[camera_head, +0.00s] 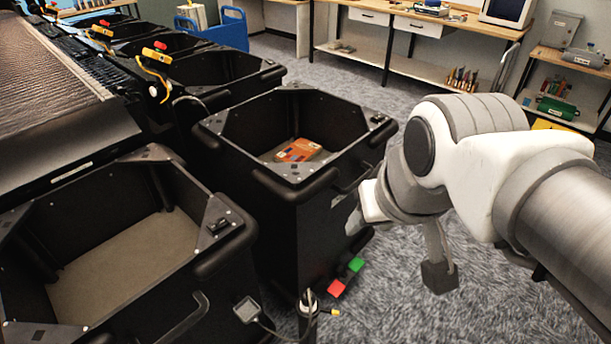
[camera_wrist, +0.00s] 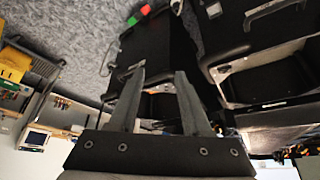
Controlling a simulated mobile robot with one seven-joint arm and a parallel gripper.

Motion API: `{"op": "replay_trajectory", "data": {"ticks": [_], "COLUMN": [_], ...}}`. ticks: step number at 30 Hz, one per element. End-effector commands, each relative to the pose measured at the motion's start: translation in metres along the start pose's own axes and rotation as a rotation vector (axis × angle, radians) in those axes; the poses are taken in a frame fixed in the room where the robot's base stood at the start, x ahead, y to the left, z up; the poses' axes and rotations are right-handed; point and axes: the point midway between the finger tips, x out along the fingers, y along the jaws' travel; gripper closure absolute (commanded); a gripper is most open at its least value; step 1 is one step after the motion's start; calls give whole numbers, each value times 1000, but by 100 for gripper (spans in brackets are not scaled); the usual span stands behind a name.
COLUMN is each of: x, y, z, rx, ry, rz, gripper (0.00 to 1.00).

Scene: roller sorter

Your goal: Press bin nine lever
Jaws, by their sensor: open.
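A lever with a red end (camera_head: 336,287) and a green end (camera_head: 355,264) sits low beside the front corner of a black bin (camera_head: 290,215) in the head view. The red and green ends also show at the top of the wrist view (camera_wrist: 127,32). I cannot read any bin number, so I cannot tell which bin is nine. My gripper (camera_wrist: 161,74) is open, its two grey fingers apart with nothing held between them. In the head view my arm comes from the right, and its end is above and right of the lever, not visibly touching it. The fingers are partly hidden there.
The bin holds an orange package (camera_head: 298,150). Another open black bin (camera_head: 205,245) stands at the left, beside the roller conveyor (camera_head: 45,65). Carpet lies clear at right; workbenches (camera_head: 420,25) stand behind.

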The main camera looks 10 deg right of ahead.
Motion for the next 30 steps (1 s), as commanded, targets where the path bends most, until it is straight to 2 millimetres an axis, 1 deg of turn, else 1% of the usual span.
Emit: {"op": "replay_trajectory", "data": {"ticks": [1,5,7,8,14,20,26,30], "x": [9,32,46,53,98,150,208,252], "y": [0,1,2,2,5,9,14,17], "z": [0,-6,-10,-12,-24,-32,-35,-34], "rx": [7,31,48,55,102,152,201,233], "ry": [-16,-67,-100,-113,-205,-296,-387,-450], "rz": [-1,-4,-5,-6,-7,-5,1,6], "gripper": [63,86,99,100,100,100,100,100]}}
